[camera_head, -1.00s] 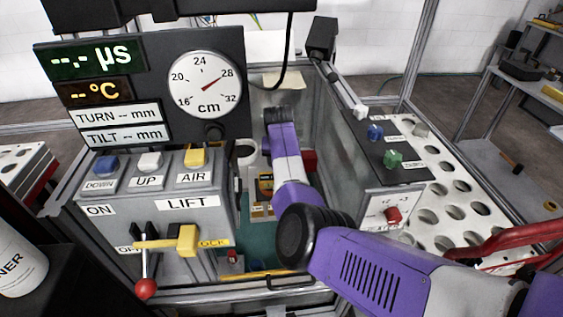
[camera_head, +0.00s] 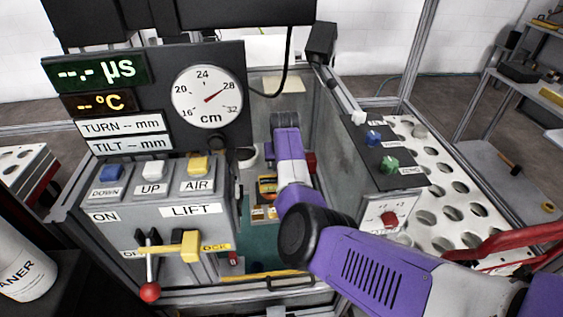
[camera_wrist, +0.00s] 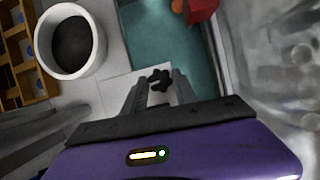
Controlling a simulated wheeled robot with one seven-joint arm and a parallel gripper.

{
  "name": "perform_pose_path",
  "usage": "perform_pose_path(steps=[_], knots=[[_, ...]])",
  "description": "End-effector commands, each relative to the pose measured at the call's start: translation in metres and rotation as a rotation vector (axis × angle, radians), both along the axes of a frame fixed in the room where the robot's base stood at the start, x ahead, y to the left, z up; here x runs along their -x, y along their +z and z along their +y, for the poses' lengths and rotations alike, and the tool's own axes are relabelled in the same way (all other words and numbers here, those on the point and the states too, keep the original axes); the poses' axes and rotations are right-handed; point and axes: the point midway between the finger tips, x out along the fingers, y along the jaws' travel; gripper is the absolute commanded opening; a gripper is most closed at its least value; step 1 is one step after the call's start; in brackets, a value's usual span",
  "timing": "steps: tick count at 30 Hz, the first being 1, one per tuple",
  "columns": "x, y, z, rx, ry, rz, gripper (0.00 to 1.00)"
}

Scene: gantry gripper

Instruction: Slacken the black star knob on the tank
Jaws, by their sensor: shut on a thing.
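The black star knob (camera_wrist: 160,79) shows in the wrist view between the tips of my gripper's two grey fingers. My gripper (camera_wrist: 159,88) is shut on it, with a finger on each side. A pale plate lies below and beside the knob. In the head view my purple and white arm reaches down into the grey-walled tank (camera_head: 340,128). There the knob and my fingers are hidden by the arm and the tank walls.
In the wrist view a white round cup (camera_wrist: 43,45) and a yellow compartmented rack (camera_wrist: 28,58) stand left of the knob. A red block (camera_wrist: 202,10) is above right. In the head view a control panel (camera_head: 195,235) flanks the tank on the left and a perforated white table (camera_head: 462,215) on the right.

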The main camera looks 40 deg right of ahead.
Motion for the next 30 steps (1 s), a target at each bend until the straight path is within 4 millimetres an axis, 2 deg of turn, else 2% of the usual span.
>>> perform_pose_path(steps=[1,5,30], knots=[[0.0002,0.0059,-0.0002,-0.003,0.034,-0.001,0.00],[0.0004,0.0064,-0.0007,-0.003,0.149,-0.002,0.00],[-0.0012,-0.0010,-0.0065,0.000,0.935,-0.006,0.00]])
